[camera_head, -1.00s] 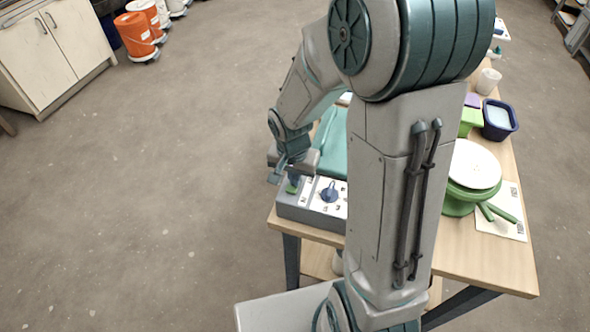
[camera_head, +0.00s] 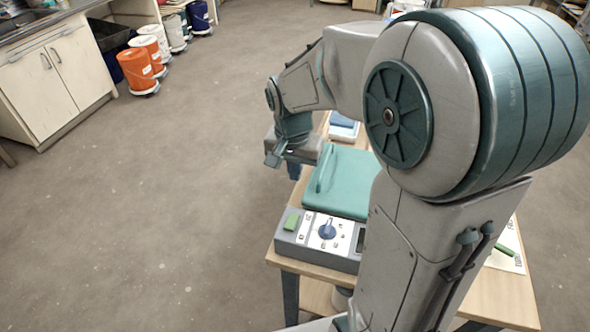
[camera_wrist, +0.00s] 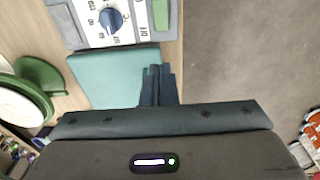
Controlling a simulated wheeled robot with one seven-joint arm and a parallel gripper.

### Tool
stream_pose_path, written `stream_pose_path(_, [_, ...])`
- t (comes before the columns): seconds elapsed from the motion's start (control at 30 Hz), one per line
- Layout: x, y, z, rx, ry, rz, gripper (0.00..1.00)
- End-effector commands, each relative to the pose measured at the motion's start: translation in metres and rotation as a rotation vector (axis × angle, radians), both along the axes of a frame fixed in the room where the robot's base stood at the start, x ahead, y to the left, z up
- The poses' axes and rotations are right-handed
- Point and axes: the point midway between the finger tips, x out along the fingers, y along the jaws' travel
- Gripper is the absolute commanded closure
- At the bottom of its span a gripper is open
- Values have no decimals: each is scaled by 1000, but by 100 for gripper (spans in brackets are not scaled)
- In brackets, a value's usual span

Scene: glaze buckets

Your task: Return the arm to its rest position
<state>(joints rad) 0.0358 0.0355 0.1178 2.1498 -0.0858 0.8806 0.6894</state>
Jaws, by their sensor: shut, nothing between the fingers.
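My gripper (camera_head: 274,158) is in the air at the left edge of the table, beside the teal lid of a machine. It is shut and empty. In the wrist view its fingers (camera_wrist: 157,72) are together, in front of the teal lid (camera_wrist: 110,75). My arm is raised and bent, and its upper part covers much of the right side of the head view.
The machine's grey control panel (camera_head: 320,236) has a blue knob (camera_head: 327,230) and a green button (camera_head: 292,222). The wooden table (camera_head: 505,297) is largely hidden by my arm. Orange buckets (camera_head: 136,66) stand by a white cabinet (camera_head: 55,75). The floor at left is clear.

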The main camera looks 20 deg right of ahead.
Motion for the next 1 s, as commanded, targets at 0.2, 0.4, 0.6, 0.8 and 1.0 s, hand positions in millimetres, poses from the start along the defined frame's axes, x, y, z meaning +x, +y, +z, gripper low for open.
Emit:
stream_pose_path(0.2, [0,0,0,0,0,0,100])
stream_pose_path(0.4, [0,0,0,0,0,0,100])
stream_pose_path(0.6, [-10,-2,8,-3,-14,34,100])
stream_pose_path(0.8, [-50,-8,31,-17,-67,183,100])
stream_pose_path(1.0, [-99,-14,46,-32,-126,364,100])
